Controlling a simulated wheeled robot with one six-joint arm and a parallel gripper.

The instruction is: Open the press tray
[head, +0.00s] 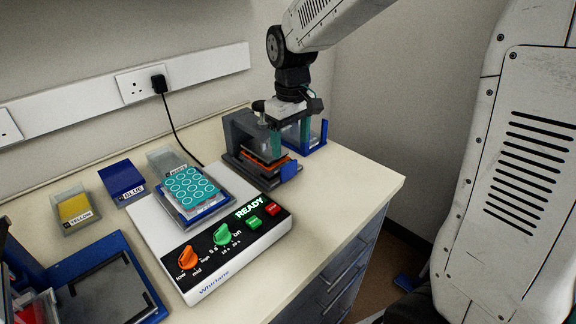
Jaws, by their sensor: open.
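The press (238,130) is a dark grey block near the right end of the bench. An orange tray (270,167) shows low in its front, under a dark plate, with a blue piece (289,171) at its right front that looks like a handle. How far the tray sticks out I cannot tell. My gripper (290,143) points down with its two teal fingers apart, above and just behind the tray's right side. Nothing shows between the fingers. Whether a finger touches the press is hard to tell.
A blue-framed clear holder (318,137) stands right behind the gripper. The white control box (214,262) with orange and green knobs and a READY display sits left of the press. Bins (76,209) and a blue frame (133,273) lie further left. Bare bench lies to the right.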

